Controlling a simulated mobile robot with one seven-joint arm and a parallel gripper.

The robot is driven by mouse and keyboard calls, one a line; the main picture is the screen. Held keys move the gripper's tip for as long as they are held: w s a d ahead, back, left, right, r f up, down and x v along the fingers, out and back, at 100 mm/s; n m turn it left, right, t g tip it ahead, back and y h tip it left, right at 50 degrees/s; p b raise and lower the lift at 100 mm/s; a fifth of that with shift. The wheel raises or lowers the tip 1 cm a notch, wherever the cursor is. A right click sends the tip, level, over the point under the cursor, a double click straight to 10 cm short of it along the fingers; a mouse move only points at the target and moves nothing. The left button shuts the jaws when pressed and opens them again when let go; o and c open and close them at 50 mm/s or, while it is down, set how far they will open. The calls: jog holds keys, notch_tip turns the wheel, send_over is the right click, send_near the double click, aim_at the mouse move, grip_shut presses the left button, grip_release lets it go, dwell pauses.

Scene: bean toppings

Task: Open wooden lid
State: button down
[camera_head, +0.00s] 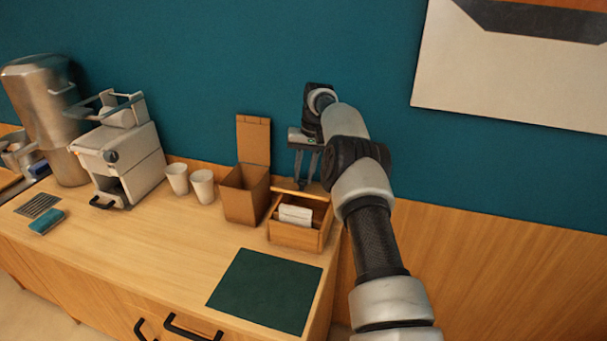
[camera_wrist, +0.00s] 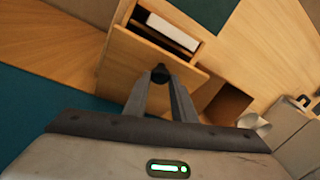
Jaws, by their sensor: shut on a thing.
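The wooden box (camera_head: 293,238) stands at the counter's right end, its front part open, with white items (camera_head: 295,214) inside. The wooden lid (camera_wrist: 135,65) shows as a flat panel in the wrist view. A gap beside the lid shows the white contents (camera_wrist: 172,31). The lid has a dark round knob (camera_wrist: 160,73). My gripper (camera_wrist: 161,84) is shut on this knob, its fingers on either side. In the head view my gripper (camera_head: 305,178) is over the back of the wooden box. The lid's exact tilt is hard to tell.
A brown box (camera_head: 242,207) with its flap raised (camera_head: 253,140) stands close on the left. Two white cups (camera_head: 190,184) and a grey machine (camera_head: 120,155) are further left. A dark green mat (camera_head: 265,290) lies in front. The teal wall (camera_head: 220,70) is close behind.

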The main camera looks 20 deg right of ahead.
jog(key=shift+d, duration=0.15)
jog(key=c, duration=1.5)
grip_release()
jog(key=shift+o, duration=0.2)
jog(key=shift+f, duration=0.15)
